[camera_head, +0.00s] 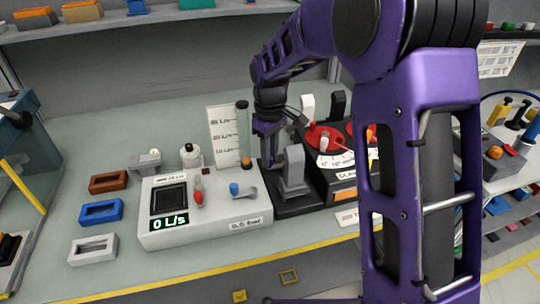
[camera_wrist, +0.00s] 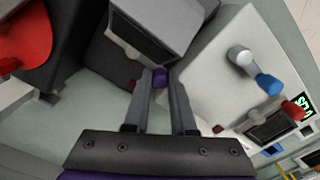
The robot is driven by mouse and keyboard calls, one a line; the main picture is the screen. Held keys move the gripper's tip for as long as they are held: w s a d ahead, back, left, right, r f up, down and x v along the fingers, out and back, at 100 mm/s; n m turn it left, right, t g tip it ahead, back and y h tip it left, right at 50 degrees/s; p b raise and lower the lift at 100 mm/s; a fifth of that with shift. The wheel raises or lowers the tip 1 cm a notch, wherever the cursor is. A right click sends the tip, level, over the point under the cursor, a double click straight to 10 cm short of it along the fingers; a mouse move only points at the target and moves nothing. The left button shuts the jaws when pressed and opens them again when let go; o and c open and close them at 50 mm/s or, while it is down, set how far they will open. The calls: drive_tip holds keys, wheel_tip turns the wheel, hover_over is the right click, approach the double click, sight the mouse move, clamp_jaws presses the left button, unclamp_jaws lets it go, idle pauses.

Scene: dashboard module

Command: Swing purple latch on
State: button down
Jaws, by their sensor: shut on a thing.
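The purple latch (camera_wrist: 159,77) shows as a small purple end between my fingertips in the wrist view. My gripper (camera_wrist: 160,92) is shut on it, with its fingers nearly parallel. The latch sits by the lower edge of a grey block (camera_wrist: 150,32), which shows in the head view as an upright grey piece (camera_head: 294,172) on a dark base. In the head view my gripper (camera_head: 268,155) reaches down just left of and behind that piece, and the latch cannot be made out there. How far the latch is turned cannot be told.
Left of the grey piece stands a white module (camera_head: 225,222) with a green display (camera_head: 169,222), a red lever (camera_head: 198,196) and a blue-tipped lever (camera_head: 236,189). A clear tube (camera_head: 243,135) stands behind. A red dial (camera_head: 318,137) is to the right. Coloured frames lie at left.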

drive_tip(key=m, duration=0.2)
drive_tip(key=w+m+p, duration=0.1)
drive_tip(key=shift+w+r+m, duration=0.1)
drive_tip(key=shift+w+m, duration=0.1)
drive_tip(key=shift+m, duration=0.2)
drive_tip(key=m, duration=0.1)
drive_tip(key=w+m, duration=0.1)
drive_tip(key=m, duration=0.1)
drive_tip(key=m+p, duration=0.1)
drive_tip(key=shift+w+d+m, duration=0.2)
drive_tip(key=shift+w+m, duration=0.1)
drive_tip(key=m, duration=0.2)
drive_tip(key=w+d+m, duration=0.1)
drive_tip(key=m, duration=0.1)
drive_tip(key=shift+w+m, duration=0.15)
drive_tip(key=shift+m, duration=0.15)
drive_tip(key=shift+w+d+m, duration=0.2)
drive_tip(key=shift+d+m, duration=0.2)
drive_tip(key=shift+m, duration=0.7)
drive_tip(key=shift+w+d+m, duration=0.2)
drive_tip(key=shift+d+m, duration=0.2)
drive_tip(key=shift+m, duration=0.7)
drive_tip(key=c, duration=0.7)
unclamp_jaws()
drive_tip(key=shift+c, duration=0.2)
